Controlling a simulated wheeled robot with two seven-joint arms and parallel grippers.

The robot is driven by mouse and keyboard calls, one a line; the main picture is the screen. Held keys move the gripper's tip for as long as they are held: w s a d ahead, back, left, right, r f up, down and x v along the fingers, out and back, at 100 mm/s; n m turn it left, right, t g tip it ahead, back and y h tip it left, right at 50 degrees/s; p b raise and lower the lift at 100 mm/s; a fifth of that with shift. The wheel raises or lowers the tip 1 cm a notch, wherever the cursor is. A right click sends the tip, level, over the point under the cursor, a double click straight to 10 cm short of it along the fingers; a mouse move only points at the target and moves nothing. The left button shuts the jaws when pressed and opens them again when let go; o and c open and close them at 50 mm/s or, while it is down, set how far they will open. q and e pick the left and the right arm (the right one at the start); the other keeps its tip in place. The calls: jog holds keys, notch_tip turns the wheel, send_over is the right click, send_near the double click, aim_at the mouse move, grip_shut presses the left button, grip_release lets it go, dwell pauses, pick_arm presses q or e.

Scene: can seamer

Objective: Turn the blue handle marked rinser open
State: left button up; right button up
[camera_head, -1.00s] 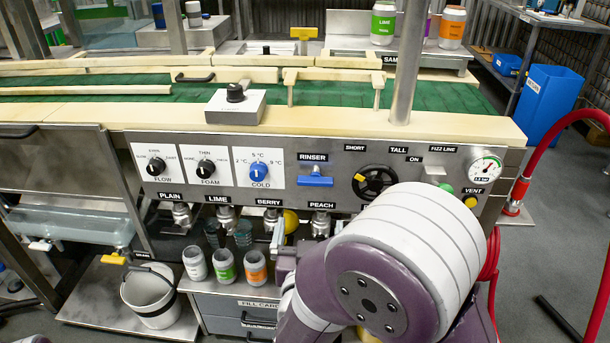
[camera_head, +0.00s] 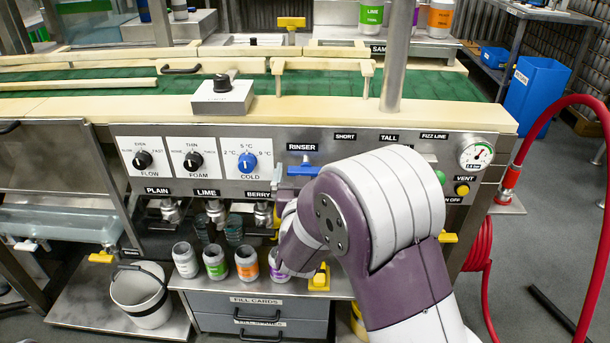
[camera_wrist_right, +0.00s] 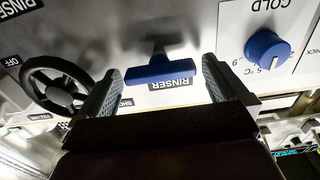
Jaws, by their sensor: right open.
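The blue rinser handle (camera_head: 304,170) is a T-shaped bar on the front panel, under the RINSER label. It lies level. In the right wrist view the handle (camera_wrist_right: 160,70) sits between the two fingers of my right gripper (camera_wrist_right: 162,74). The gripper is open, with a gap on each side of the bar, and I see no contact. In the head view my right gripper is just below and left of the handle, and my arm partly covers it. My left gripper is not in view.
The blue COLD knob (camera_head: 247,162) is close to the left of the handle. A black handwheel (camera_wrist_right: 58,88) shows on the other side in the wrist view. Several cans, including a green-labelled one (camera_head: 216,262), stand below the taps. A red hose (camera_head: 540,130) hangs at the right.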

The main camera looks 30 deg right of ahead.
jog(key=c, duration=0.9)
jog(key=shift+c, duration=0.2)
jog(key=shift+r+n+p, duration=0.1)
jog(key=shift+n+p, duration=0.45)
jog(key=shift+n, duration=0.05)
jog(key=n+p, duration=0.2)
jog(key=n, duration=0.2)
jog(key=shift+a+p, duration=0.1)
jog(key=shift+p, duration=0.3)
jog(key=shift+n+p, duration=1.05)
jog(key=shift+n, duration=0.65)
jog(key=shift+f, duration=0.2)
